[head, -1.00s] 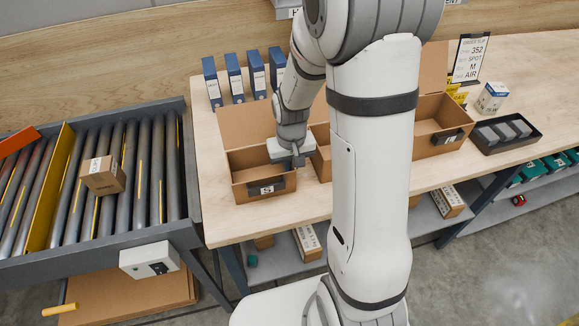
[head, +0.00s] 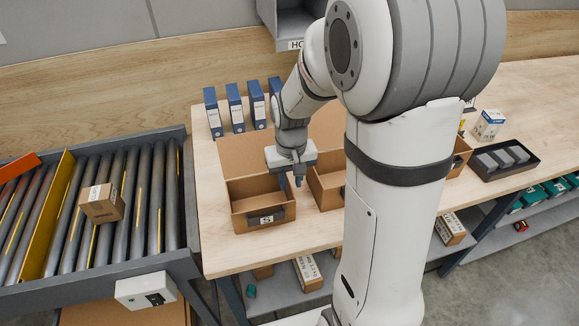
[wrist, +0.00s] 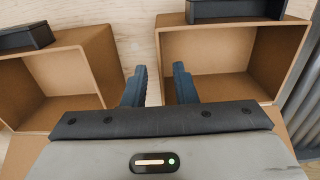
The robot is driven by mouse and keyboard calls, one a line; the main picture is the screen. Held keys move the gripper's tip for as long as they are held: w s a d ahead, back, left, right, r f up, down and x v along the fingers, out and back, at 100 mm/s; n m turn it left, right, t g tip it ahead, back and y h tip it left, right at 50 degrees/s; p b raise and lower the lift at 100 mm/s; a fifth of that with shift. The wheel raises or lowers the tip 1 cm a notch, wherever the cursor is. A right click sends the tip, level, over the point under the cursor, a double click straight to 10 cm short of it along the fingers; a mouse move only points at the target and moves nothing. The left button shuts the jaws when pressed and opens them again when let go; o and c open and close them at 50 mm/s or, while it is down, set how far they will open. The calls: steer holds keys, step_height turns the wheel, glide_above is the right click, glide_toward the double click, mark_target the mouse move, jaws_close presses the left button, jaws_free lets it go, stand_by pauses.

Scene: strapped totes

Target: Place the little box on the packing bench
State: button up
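The little box (head: 102,204), a small brown carton with a pale label, sits on the roller conveyor at the left in the head view. The packing bench (head: 240,258) is the pale wooden table right of the conveyor. My gripper (head: 290,181) is above the bench, by the open bin labelled S (head: 262,204), well to the right of the little box. The little box is not visible in the wrist view.
A second open bin (head: 326,187) stands beside the S bin; my arm hides part of the bench. Blue binders (head: 235,107) stand behind. A black tray (head: 503,160) and a white box (head: 489,124) are at right. Bare bench lies along the front edge.

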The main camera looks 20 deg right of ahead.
step_height(320, 180, up, 4)
steer(key=shift+r, duration=0.25)
steer(key=shift+s+r, duration=0.15)
steer(key=shift+r, duration=0.45)
steer(key=s+r+t, duration=0.1)
steer(key=s+r, duration=0.2)
steer(key=s, duration=0.4)
steer(key=s+r+t, duration=0.2)
steer(key=s+r, duration=0.1)
steer(key=s, duration=0.4)
